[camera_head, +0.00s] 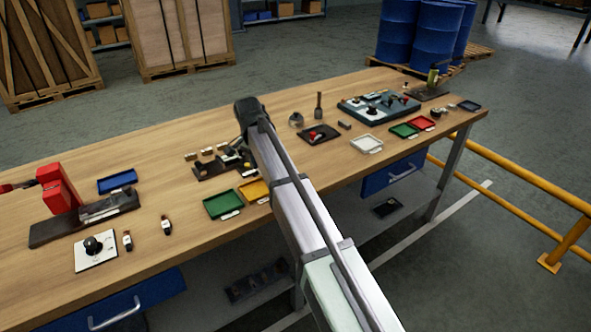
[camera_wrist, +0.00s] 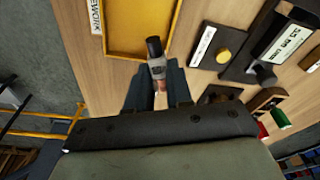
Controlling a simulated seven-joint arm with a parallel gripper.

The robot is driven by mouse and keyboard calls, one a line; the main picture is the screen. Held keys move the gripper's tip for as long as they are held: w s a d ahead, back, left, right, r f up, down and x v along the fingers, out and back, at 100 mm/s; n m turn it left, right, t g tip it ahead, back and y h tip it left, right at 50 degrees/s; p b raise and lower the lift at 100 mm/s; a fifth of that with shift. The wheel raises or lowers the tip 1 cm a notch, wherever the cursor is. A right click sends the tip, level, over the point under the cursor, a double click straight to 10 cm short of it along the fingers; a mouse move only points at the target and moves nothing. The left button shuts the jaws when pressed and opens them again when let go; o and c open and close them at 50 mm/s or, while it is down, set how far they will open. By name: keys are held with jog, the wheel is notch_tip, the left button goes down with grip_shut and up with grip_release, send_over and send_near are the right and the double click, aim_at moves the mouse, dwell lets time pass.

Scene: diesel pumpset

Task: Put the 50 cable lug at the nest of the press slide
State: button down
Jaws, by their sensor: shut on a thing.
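My gripper (camera_wrist: 157,93) is shut on a small upright-looking piece, which I take for the cable lug (camera_wrist: 156,66). It has a black end, a pale grey band with unreadable marking and a copper-coloured part between the fingers. In the head view my arm hides the gripper and this piece. A red press (camera_head: 58,188) stands at the left of the bench on a dark base, with a grey metal slide (camera_head: 105,206) to its right. The nest is too small to make out. The held piece is over the bench by the yellow tray (camera_wrist: 108,45), far from the press.
Two similar small pieces (camera_head: 127,240) (camera_head: 166,225) stand near a white plate with a black knob (camera_head: 93,248). A blue tray (camera_head: 117,181) lies behind the slide. A green tray (camera_head: 222,204) and a dark fixture (camera_head: 210,170) are near my arm. Bare wood lies between.

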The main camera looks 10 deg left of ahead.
jog(key=shift+m, duration=0.6)
jog(key=s+a, duration=0.1)
jog(key=a, duration=0.3)
jog(key=s+a+r, duration=0.1)
jog(key=a, duration=0.4)
jog(key=s+a, duration=0.1)
jog(key=a, duration=0.4)
jog(key=shift+s+r, duration=0.3)
jog(key=shift+r, duration=0.05)
jog(key=s+a+r, duration=0.1)
jog(key=s+a, duration=0.3)
jog(key=a, duration=0.3)
jog(key=s+a+r+m, duration=0.1)
jog(key=s+a, duration=0.4)
jog(key=a, duration=0.3)
jog(key=s+a+r+m, duration=0.1)
jog(key=s+a, duration=0.3)
jog(key=a, duration=0.4)
jog(key=shift+s, duration=0.15)
jog(key=r+m, duration=0.1)
send_over(97, 208)
jog(key=shift+s+a+r, duration=0.1)
jog(key=shift+a+r, duration=0.1)
jog(key=shift+a, duration=0.05)
jog(key=shift+f, duration=0.1)
jog(key=shift+f, duration=3.55)
jog(key=shift+f, duration=0.35)
